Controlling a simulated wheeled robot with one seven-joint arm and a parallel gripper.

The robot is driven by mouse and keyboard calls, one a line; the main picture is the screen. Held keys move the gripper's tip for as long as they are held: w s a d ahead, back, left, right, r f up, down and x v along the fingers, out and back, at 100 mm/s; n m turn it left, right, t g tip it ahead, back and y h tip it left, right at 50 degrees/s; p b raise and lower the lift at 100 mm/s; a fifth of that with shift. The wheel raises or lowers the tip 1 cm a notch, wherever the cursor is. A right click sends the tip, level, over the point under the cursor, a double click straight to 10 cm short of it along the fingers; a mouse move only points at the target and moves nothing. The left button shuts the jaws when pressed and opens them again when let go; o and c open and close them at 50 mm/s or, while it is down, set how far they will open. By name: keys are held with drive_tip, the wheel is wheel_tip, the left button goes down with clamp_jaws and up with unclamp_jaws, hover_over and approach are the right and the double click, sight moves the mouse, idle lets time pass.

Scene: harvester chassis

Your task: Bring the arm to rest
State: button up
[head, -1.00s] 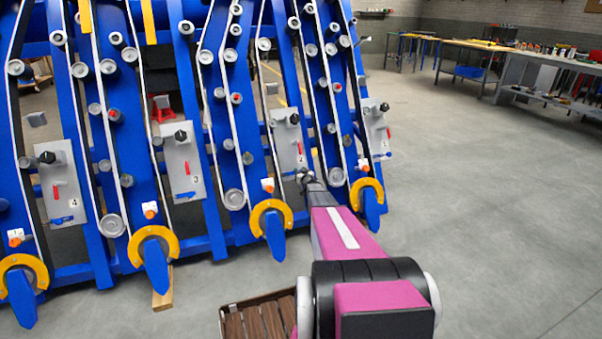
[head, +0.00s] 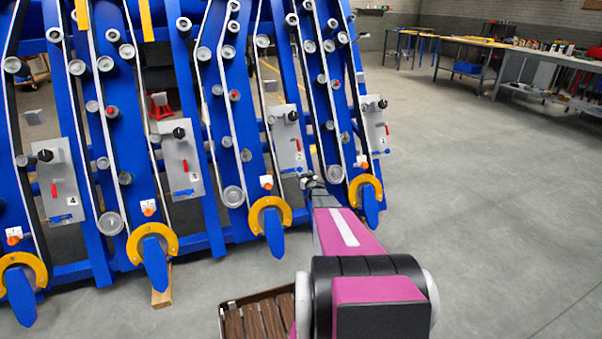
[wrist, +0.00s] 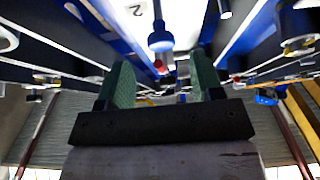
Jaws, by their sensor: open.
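My arm (head: 345,235), pink and black, reaches forward from the bottom of the head view. My gripper (head: 312,181) is small there, in front of the lower part of the panel marked 2 (head: 287,140). In the wrist view my gripper (wrist: 162,68) shows two green-padded fingers standing apart with nothing gripped. A blue handle (wrist: 160,38) shows beyond the fingertips, in line with the gap between them. Panel 2 also fills the top of the wrist view (wrist: 185,18), with its number upside down. I cannot tell how far the fingertips are from the panel.
The blue harvester chassis (head: 90,150) with rollers, belts and yellow rings (head: 152,240) fills the left and centre. A brown slatted crate (head: 255,315) stands below my arm. Workbenches (head: 470,60) line the back right. The floor (head: 500,200) at right is clear.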

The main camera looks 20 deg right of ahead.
drive_tip(key=s, duration=0.2)
drive_tip(key=shift+s, duration=0.4)
drive_tip(key=s+a+r+g, duration=0.3)
drive_tip(key=s+a+g, duration=0.3)
drive_tip(key=s, duration=0.8)
drive_tip(key=s+a+r+g, duration=0.4)
drive_tip(key=s+a+g, duration=0.2)
drive_tip(key=s+a, duration=0.7)
drive_tip(key=s+a+r+g, duration=0.4)
drive_tip(key=s+a, duration=0.5)
drive_tip(key=s, duration=0.7)
drive_tip(key=shift+s+a+g+h, duration=0.15)
drive_tip(key=shift+s+g+h, duration=0.15)
drive_tip(key=shift+g, duration=0.7)
drive_tip(key=shift+f, duration=0.1)
